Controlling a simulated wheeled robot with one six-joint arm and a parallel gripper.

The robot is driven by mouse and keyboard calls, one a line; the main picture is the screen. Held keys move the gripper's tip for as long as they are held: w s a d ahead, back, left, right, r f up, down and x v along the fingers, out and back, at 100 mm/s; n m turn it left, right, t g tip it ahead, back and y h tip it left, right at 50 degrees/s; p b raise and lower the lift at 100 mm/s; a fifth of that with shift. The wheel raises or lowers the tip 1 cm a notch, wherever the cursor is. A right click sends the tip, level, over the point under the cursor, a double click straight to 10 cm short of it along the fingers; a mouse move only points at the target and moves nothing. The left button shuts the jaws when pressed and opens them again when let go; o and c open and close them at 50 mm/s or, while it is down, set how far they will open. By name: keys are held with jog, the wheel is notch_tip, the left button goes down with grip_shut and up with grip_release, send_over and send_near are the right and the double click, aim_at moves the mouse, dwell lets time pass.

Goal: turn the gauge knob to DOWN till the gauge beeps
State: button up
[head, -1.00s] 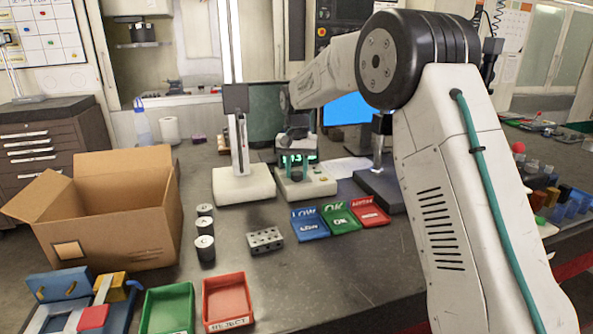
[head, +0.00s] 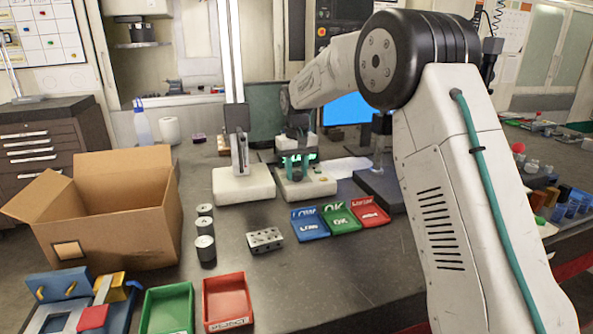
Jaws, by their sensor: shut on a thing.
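The gauge (head: 318,187) is a small unit with a pale base and a green-lit display, standing at the back middle of the bench. My gripper (head: 296,169) points down over it from the arm's far end. Its teal fingers stand in front of the display and are shut on the gauge knob, low at the front of the unit. The knob is mostly hidden between the fingers. The display digits and any UP or DOWN marking are covered or too small to read.
A height stand (head: 245,187) with a tall column rises just left of the gauge. A dark stand (head: 378,190) is to its right. LOW (head: 309,228), OK (head: 340,219) and red (head: 370,215) trays lie in front. A drilled block (head: 265,239) lies nearer, with bare bench around it.

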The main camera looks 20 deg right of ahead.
aim_at(300, 185)
jog(key=o, duration=1)
notch_tip(300, 185, up, 8)
jog(key=shift+f, duration=0.1)
jog(key=shift+g, duration=0.4)
jog(key=s+f, duration=0.2)
jog(key=f, duration=0.1)
jog(key=shift+s, duration=0.35)
jog(key=s+d+r+t, duration=0.1)
jog(key=s, duration=2.2)
jog(key=s+d+m+t, duration=0.1)
jog(key=s+d, duration=0.1)
jog(key=s, duration=2.1)
jog(key=shift+s+r, duration=0.15)
jog(key=shift+r, duration=0.2)
